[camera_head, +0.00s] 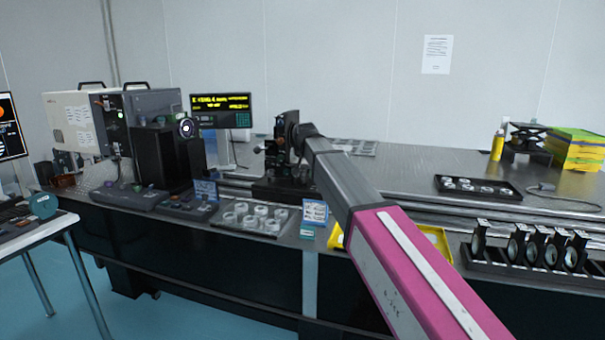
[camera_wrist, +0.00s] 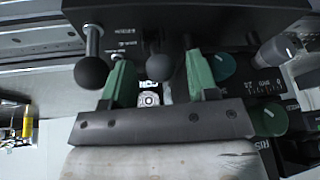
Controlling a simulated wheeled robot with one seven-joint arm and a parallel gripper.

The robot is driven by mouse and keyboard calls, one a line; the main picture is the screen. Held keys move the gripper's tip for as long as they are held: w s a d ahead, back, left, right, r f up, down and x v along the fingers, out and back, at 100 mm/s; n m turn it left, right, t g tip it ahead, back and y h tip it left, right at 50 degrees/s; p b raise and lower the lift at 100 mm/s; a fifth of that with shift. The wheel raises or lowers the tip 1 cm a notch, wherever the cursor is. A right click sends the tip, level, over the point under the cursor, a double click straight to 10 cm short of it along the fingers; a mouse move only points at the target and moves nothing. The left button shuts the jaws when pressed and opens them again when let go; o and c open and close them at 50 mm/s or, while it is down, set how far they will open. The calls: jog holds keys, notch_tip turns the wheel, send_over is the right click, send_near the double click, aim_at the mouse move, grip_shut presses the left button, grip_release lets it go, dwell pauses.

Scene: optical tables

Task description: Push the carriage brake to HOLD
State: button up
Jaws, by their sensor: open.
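In the wrist view, my gripper (camera_wrist: 157,76) has its two green fingers spread apart. A dark ball-ended lever (camera_wrist: 160,67) shows between the fingers; I cannot tell whether either finger touches it. A second ball-ended lever (camera_wrist: 91,71) stands left of the left finger, outside the jaws. Both are at a black unit (camera_wrist: 190,18) with small white lettering too blurred to read. I cannot tell which lever is the carriage brake. In the head view, my arm reaches to the dark carriage (camera_head: 284,190) on the rail, and my gripper is hard to make out there.
Teal knobs (camera_wrist: 269,119) and a grey knob (camera_wrist: 276,50) lie right of the fingers. On the table, a tray of clear round parts (camera_head: 252,217) and a small sign (camera_head: 315,212) stand before the carriage. A lit display (camera_head: 221,110) stands behind, left.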

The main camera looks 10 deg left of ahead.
jog(key=c, duration=0.9)
jog(key=shift+w, duration=0.15)
jog(key=w+g, duration=0.1)
jog(key=g, duration=0.1)
jog(key=w+g, duration=0.1)
jog(key=shift+w+r+g, duration=0.2)
jog(key=shift+r+g, duration=0.15)
jog(key=shift+g, duration=0.05)
jog(key=shift+w+d+m+g+y, duration=0.15)
jog(key=shift+w+g, duration=0.3)
jog(key=shift+g, duration=0.5)
jog(key=shift+w+d+m+g+y, duration=0.15)
jog(key=shift+w+g, duration=0.3)
jog(key=shift+g, duration=0.5)
jog(key=shift+a, duration=0.1)
